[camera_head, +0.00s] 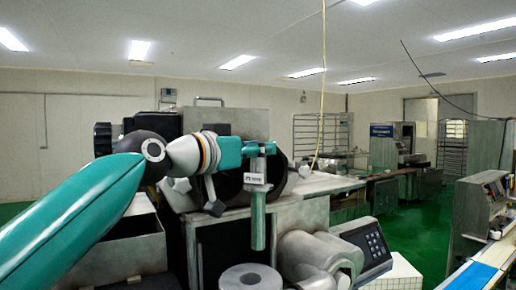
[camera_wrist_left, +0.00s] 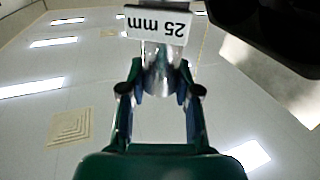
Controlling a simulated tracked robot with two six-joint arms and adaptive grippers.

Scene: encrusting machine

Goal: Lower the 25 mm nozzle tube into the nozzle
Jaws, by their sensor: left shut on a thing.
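The nozzle tube (camera_head: 258,222) is a slim metal cylinder hanging upright in the head view, with a white tag near its top. In the left wrist view the tag (camera_wrist_left: 157,24) reads 25 mm upside down, beside the shiny tube (camera_wrist_left: 161,78). My left gripper (camera_head: 260,150) is shut on the tube near its top; its two fingers (camera_wrist_left: 160,90) show on either side of the tube. My right gripper is out of view.
The encrusting machine body (camera_head: 235,122) stands close behind the gripper. A rounded metal housing (camera_head: 318,258) and a keypad panel (camera_head: 368,247) are right of the nozzle. An open metal bin (camera_head: 125,248) is at left. Green floor is clear further right.

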